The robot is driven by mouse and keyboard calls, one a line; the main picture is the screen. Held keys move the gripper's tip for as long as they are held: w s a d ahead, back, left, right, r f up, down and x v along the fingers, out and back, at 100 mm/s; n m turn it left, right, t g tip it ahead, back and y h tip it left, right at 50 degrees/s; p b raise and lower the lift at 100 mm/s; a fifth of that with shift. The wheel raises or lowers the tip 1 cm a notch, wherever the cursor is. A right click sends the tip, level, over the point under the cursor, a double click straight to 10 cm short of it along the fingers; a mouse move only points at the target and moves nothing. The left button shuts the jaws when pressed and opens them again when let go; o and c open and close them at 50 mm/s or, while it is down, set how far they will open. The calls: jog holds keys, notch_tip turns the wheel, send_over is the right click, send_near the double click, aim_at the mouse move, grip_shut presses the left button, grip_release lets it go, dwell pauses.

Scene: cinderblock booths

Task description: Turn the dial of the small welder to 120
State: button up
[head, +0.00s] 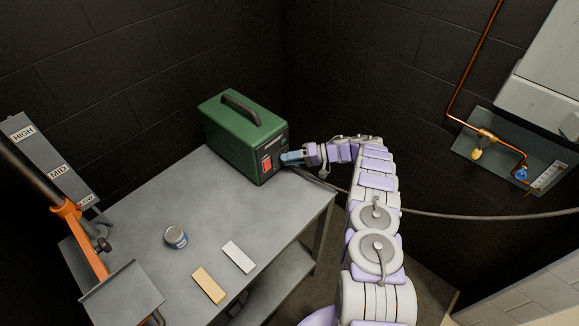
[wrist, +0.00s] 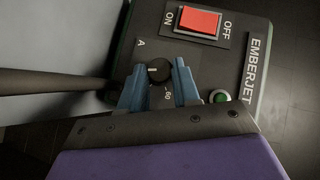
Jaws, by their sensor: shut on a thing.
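The small welder (head: 232,135) is a green box with a black top handle at the back of the grey table. Its dark front panel also fills much of the wrist view (wrist: 245,75), turned sideways, with the word EMBERJET. I cannot read the dial's setting. My gripper (wrist: 160,76) has its blue fingers on either side of the dial, shut on it. In the head view my gripper (head: 292,157) meets the front panel and hides the dial.
A red ON/OFF switch (wrist: 198,21) and a green round light (wrist: 220,97) are close to the dial. A grey cable (head: 440,214) runs right from the welder. A can (head: 175,237) and two small blocks lie on the table (head: 205,215). An orange-collared stand is left.

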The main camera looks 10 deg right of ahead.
jog(key=shift+w+d+f+m+y+b, duration=0.15)
jog(key=shift+m+y+b, duration=0.55)
jog(key=shift+b, duration=0.8)
jog(key=o, duration=1)
jog(key=shift+f, duration=0.15)
jog(key=shift+c, duration=0.2)
jog(key=shift+o, duration=0.4)
jog(key=shift+r, duration=0.2)
